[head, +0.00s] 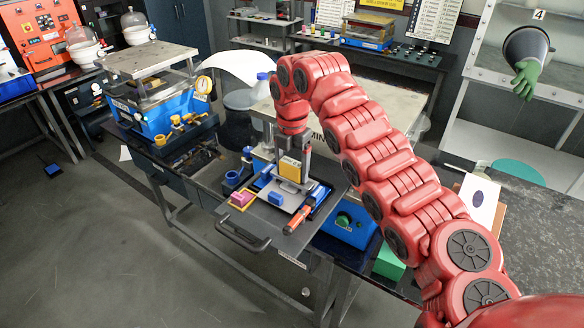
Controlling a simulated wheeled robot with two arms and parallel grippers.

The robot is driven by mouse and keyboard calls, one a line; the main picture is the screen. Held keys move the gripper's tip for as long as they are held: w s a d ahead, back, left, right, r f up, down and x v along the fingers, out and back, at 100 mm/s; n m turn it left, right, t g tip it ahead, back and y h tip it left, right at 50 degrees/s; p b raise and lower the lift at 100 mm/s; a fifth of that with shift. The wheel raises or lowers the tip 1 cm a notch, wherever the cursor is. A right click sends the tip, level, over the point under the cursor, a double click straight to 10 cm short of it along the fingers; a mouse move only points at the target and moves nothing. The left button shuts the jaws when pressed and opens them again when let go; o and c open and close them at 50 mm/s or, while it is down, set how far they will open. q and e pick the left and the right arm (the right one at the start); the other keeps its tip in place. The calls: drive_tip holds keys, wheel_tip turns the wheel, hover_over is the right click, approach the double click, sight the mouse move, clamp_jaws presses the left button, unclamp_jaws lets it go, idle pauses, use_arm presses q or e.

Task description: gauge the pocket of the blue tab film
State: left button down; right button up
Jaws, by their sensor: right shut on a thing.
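My right gripper (293,160) reaches down from the red arm over the pull-out shelf. It is shut on a small yellow block (290,169), which may be the gauge. Under it lies a pale plate (284,198) in a blue-edged tray. A small blue piece (275,199) sits on the plate, in front of the gripper; I cannot tell whether it is the blue tab film. No pocket can be made out at this size. My left gripper is not in view.
An orange-and-black tool (302,215) lies at the plate's right edge. A pink block (241,198) in a yellow holder and blue cups (232,178) stand to the left. The shelf (266,232) has bare room in front. A blue press (150,95) stands at back left.

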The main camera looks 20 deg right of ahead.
sight(292, 162)
drive_tip(key=shift+f, duration=0.1)
drive_tip(key=o, duration=1.4)
drive_tip(key=shift+o, duration=0.2)
drive_tip(key=shift+r+p, duration=2.25)
drive_tip(key=shift+r, duration=1.35)
drive_tip(key=shift+f, duration=0.1)
